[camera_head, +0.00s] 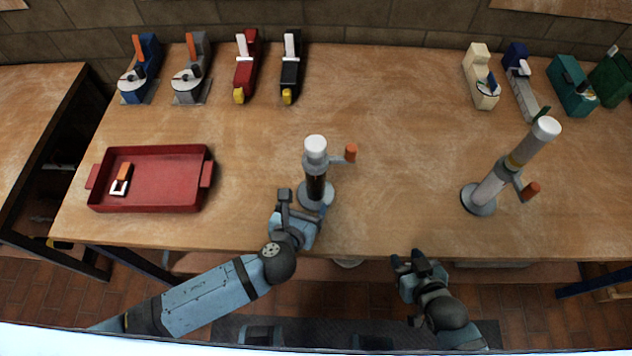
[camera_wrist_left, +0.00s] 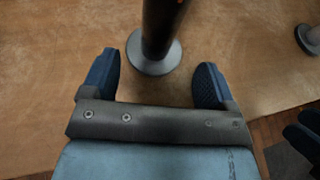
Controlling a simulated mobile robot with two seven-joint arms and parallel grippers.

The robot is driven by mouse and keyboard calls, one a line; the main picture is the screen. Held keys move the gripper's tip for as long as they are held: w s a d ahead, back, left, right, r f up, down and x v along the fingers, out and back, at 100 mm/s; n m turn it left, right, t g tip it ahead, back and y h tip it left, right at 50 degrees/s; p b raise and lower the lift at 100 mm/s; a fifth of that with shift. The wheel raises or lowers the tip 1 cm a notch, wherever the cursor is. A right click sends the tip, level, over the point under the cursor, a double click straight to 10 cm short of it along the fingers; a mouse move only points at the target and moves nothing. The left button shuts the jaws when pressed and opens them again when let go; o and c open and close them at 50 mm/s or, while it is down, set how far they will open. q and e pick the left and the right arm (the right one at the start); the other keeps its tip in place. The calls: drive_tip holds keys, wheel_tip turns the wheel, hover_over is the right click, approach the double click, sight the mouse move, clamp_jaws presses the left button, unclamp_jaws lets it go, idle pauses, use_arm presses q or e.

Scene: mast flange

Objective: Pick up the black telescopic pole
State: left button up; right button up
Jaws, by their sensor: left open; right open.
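The black telescopic pole (camera_head: 315,184) stands upright on a round grey base near the front middle of the table, with a white top and an orange-handled crank at its side. In the left wrist view the dark pole (camera_wrist_left: 161,28) rises from its base (camera_wrist_left: 154,58) just beyond and between my fingertips. My left gripper (camera_head: 305,202) is open at the near side of the pole; it also shows in the left wrist view (camera_wrist_left: 158,80) with nothing between its fingers. My right gripper (camera_head: 418,258) is open and empty in front of the table's front edge.
A red tray (camera_head: 150,205) holding a small orange-and-white item (camera_head: 122,178) lies left. Several tools line the back. The table between the poles is clear.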

sight(312, 189)
use_arm(q)
drive_tip(key=x, duration=0.2)
drive_tip(key=shift+w, duration=0.25)
drive_tip(key=shift+w+d+f, duration=0.2)
drive_tip(key=shift+w, duration=0.25)
drive_tip(key=x, duration=0.3)
drive_tip(key=shift+w+f, duration=0.15)
drive_tip(key=shift+w, duration=0.2)
drive_tip(key=shift+w+d+f, duration=0.2)
drive_tip(key=shift+w+f, duration=0.05)
drive_tip(key=shift+w, duration=0.25)
use_arm(e)
drive_tip(key=shift+w+d+r, duration=0.1)
drive_tip(key=shift+w+r, duration=0.15)
drive_tip(key=shift+r, duration=0.2)
use_arm(q)
drive_tip(key=c, duration=0.3)
drive_tip(key=shift+r, duration=0.1)
drive_tip(key=c, duration=1)
use_arm(e)
drive_tip(key=shift+r, duration=0.1)
